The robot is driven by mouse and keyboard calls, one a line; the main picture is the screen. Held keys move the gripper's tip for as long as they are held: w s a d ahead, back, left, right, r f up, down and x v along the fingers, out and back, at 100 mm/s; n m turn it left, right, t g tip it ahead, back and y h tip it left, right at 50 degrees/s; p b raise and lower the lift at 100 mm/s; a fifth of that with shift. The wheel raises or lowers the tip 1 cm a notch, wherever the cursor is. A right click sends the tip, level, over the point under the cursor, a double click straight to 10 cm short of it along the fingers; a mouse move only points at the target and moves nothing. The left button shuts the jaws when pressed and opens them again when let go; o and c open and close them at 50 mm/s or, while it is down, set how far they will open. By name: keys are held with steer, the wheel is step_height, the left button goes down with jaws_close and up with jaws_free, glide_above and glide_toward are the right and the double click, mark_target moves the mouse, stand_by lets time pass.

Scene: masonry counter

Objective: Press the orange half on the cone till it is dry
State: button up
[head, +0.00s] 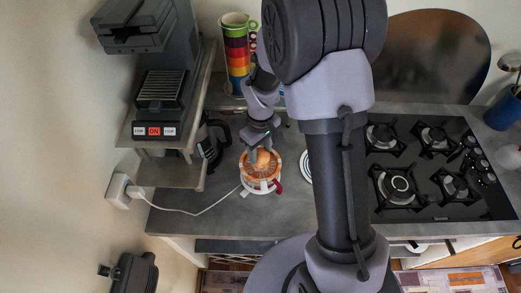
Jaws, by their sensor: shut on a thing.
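The juicer (261,186) stands on the grey counter left of my arm, a round pale body with an orange top and a red part at its right side. My gripper (261,147) points down over the middle of the juicer and is shut on the orange half (263,158). The orange half sits at the centre of the juicer top, where the cone would be. The cone itself is hidden. I cannot tell how firmly the half touches it.
A white cable runs from the juicer to a wall socket (118,191). A coffee machine (163,90) on a shelf stands to the left, with a dark kettle (212,140) beside it. Striped stacked cups (236,55) stand behind. A gas hob (425,165) lies to the right.

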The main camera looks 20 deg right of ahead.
stand_by(0.3)
steer(key=shift+r+p, duration=2.55)
steer(key=shift+r, duration=0.95)
